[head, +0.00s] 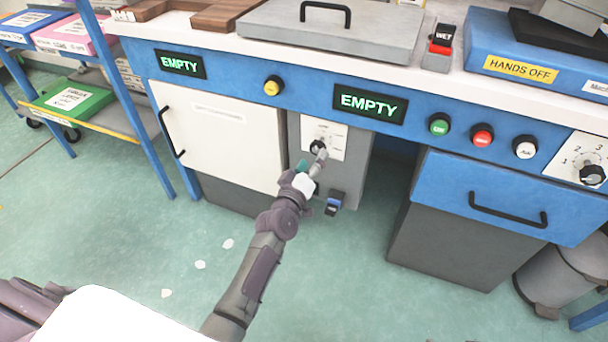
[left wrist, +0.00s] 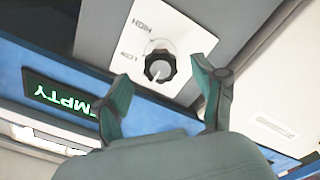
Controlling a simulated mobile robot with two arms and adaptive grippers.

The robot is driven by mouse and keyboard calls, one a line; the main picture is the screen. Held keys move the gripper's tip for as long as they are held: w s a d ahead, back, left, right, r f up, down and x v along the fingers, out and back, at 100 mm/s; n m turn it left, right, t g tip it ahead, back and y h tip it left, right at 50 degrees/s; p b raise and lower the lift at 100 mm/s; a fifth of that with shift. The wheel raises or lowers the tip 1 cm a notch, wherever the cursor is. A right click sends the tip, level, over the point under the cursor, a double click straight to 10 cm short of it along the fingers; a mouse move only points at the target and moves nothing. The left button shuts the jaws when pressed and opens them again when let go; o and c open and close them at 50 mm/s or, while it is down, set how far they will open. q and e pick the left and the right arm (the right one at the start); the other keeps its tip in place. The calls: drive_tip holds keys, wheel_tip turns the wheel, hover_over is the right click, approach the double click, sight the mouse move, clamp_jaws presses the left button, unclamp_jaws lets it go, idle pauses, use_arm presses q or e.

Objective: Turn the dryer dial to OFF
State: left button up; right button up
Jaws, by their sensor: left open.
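The dryer dial (head: 317,146) is a black knob on a white plate (head: 336,139) on the grey box under the counter. In the left wrist view the dial (left wrist: 160,66) shows a pale pointer mark towards the lower left, and the plate (left wrist: 190,30) reads LOW and HIGH. No OFF label is legible. My left gripper (head: 319,160) is right in front of the dial, partly covering it in the head view. In the left wrist view its fingers (left wrist: 165,92) are open, one on each side below the dial, with nothing between them. My right gripper is not in view.
A blue-black rocker switch (head: 335,203) sits below the dial. A white cabinet door (head: 220,135) is to its left and a blue drawer (head: 510,195) to its right. An EMPTY display (head: 370,104) and several buttons line the blue counter front. Open floor lies in front.

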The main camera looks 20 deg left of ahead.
use_arm(q)
drive_tip(key=s, duration=0.7)
drive_tip(key=shift+s, duration=0.1)
